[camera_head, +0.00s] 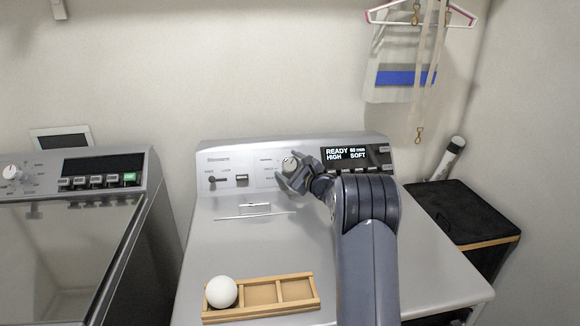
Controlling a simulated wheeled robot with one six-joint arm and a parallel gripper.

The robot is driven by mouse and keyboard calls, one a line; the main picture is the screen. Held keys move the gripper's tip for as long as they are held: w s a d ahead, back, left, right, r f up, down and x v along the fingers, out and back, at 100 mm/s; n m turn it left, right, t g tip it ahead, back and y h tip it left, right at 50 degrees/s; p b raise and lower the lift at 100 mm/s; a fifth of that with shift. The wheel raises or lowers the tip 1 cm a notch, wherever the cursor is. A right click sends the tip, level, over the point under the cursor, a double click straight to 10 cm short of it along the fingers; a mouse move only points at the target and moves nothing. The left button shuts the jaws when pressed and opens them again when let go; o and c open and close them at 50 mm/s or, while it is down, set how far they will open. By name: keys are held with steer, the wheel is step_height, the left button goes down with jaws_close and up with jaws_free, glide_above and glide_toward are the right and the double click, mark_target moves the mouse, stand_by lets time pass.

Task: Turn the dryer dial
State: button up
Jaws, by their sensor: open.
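The dryer (240,262) stands in the middle, with a sloped silver control panel at its back. Its round dial (289,163) is on that panel, left of a lit display (347,155) reading "READY HIGH SOFT". My gripper (289,170) is at the dial, its fingers open, one reaching above the dial's right side and one just below it. Part of the dial's lower right is close behind the fingers. I cannot tell whether the fingers touch it.
A wooden divided tray (262,311) with a white ball (221,291) lies on the dryer top at the front. A washer (100,200) stands at left. A dark bin (462,207) stands at right, and a hanger (385,14) with straps hangs above.

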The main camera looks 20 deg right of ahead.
steer(key=shift+c, duration=0.6)
steer(key=c, duration=0.8)
steer(key=shift+c, duration=0.2)
steer(key=shift+f+b, duration=0.1)
steer(key=shift+b, duration=0.4)
steer(key=shift+f+m+b, duration=0.1)
steer(key=shift+m+b, duration=0.2)
steer(key=shift+b, duration=0.25)
steer(key=shift+m+t+h+b, duration=0.3)
steer(key=shift+m+h+b, duration=0.1)
steer(key=shift+b, duration=0.75)
steer(key=m+t+h+b, duration=0.1)
steer(key=m+h+b, duration=0.1)
steer(key=b, duration=0.4)
steer(key=shift+m, duration=0.4)
steer(key=shift+r+m+h+b, duration=0.25)
steer(key=shift+m+h+b, duration=0.15)
steer(key=shift+b, duration=0.35)
